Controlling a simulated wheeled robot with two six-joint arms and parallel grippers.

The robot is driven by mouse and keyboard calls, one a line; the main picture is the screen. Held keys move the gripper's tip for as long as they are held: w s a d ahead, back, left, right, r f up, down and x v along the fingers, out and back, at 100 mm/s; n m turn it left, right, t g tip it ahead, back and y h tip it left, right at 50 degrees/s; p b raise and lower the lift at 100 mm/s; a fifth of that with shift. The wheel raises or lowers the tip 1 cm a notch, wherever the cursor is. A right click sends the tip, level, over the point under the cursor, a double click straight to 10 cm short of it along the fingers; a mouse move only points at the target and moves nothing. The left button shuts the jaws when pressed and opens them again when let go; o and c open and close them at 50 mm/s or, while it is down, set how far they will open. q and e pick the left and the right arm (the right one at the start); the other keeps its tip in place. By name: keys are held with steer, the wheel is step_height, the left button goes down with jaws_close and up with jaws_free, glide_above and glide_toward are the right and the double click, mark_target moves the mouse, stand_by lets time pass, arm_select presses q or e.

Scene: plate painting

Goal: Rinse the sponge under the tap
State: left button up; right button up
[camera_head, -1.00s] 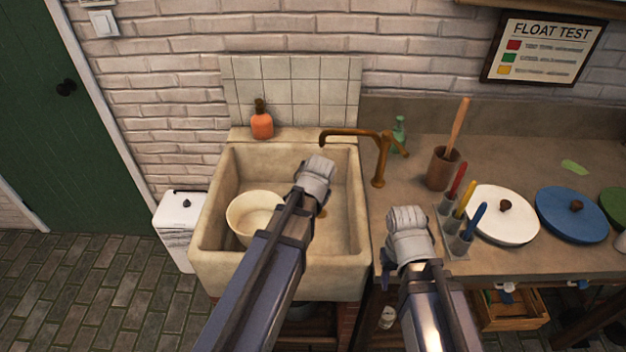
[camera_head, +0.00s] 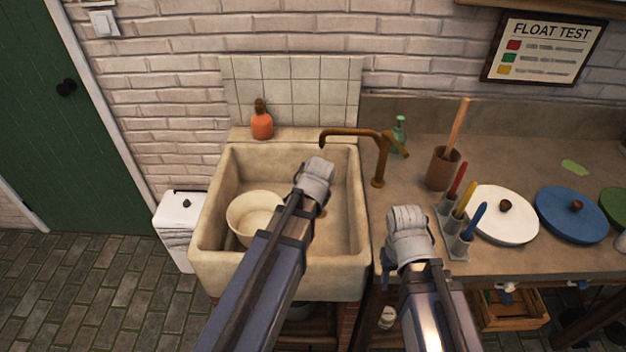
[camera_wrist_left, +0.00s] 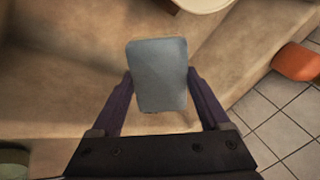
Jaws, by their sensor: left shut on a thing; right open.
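My left gripper (camera_head: 316,172) is over the sink, just below the spout of the brown tap (camera_head: 352,132). In the left wrist view its fingers (camera_wrist_left: 158,98) are shut on a blue-grey, rounded rectangular sponge (camera_wrist_left: 157,70). The sponge is hidden by the gripper and arm in the head view. No water stream shows at the spout. The stone sink (camera_head: 343,230) has a cream bowl (camera_head: 250,212) inside, left of my left arm. My right gripper (camera_head: 407,218) is open and empty by the counter's front edge, right of the sink.
An orange bottle (camera_head: 262,124) stands on the sink's back ledge. A green bottle (camera_head: 399,134) is behind the tap. Brush holders (camera_head: 457,246), a brown pot (camera_head: 442,170), a white lidded plate (camera_head: 502,222) and a blue one (camera_head: 570,222) crowd the counter at right.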

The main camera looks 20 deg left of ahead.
arm_select(q)
steer(key=shift+s, duration=0.1)
stand_by(0.4)
steer(key=s+d+r+p, duration=0.1)
steer(key=s+r+p, duration=0.3)
steer(key=shift+s+d, duration=0.2)
steer(key=shift+s, duration=0.15)
stand_by(0.4)
